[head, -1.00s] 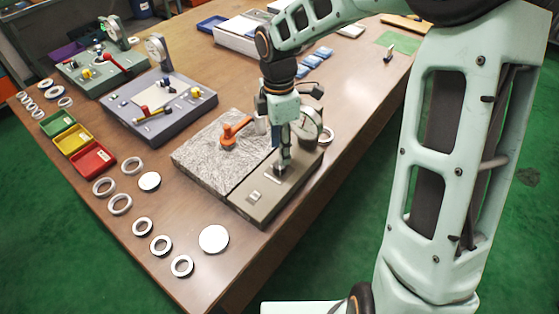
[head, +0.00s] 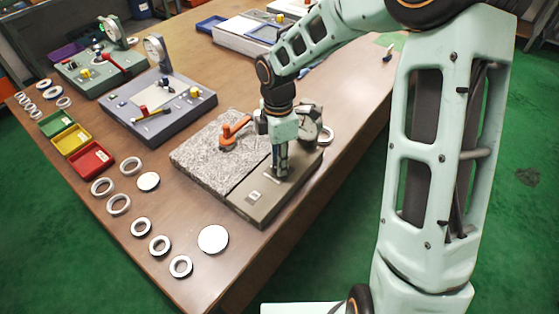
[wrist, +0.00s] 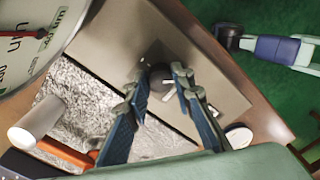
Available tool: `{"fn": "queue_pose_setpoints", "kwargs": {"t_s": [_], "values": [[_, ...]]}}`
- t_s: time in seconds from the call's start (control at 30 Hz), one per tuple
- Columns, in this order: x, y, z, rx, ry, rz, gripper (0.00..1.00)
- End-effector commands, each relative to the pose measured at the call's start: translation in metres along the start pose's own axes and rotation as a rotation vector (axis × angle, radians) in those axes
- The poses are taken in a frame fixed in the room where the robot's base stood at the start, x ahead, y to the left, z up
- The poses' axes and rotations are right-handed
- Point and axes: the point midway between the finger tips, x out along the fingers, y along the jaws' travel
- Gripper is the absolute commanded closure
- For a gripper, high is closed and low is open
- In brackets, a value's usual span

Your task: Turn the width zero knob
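A dark round knob (wrist: 160,74) with a pale mark beside it stands on a grey-brown gauge base (wrist: 205,92); I take it as the width zero knob. In the wrist view my gripper (wrist: 158,84) points down with one finger on each side of the knob. The fingers are apart, and I see no clear contact with it. In the head view my gripper (head: 281,174) is low over the gauge base (head: 262,207) and hides the knob. A dial gauge (head: 309,127) stands behind the gripper; its face (wrist: 28,30) fills the wrist view's upper left.
A speckled stone plate (head: 205,158) with an orange lever (head: 236,130) lies left of the base. Several rings and a white disc (head: 213,239) lie nearer the front edge. Red, yellow and green trays (head: 91,159) and two other gauge stations (head: 160,105) stand further left.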

Motion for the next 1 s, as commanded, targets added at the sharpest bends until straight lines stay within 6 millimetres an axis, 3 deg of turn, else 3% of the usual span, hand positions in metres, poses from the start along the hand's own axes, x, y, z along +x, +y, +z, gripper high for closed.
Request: {"fn": "queue_pose_setpoints", "kwargs": {"t_s": [0.1,0.47,1.0], "values": [[-0.0001,-0.0002,0.0000,0.000,0.000,-0.001,1.00],[-0.0002,-0.0002,0.0000,0.069,0.002,0.000,1.00],[0.0002,-0.0011,0.0003,0.518,0.018,0.000,1.00]]}}
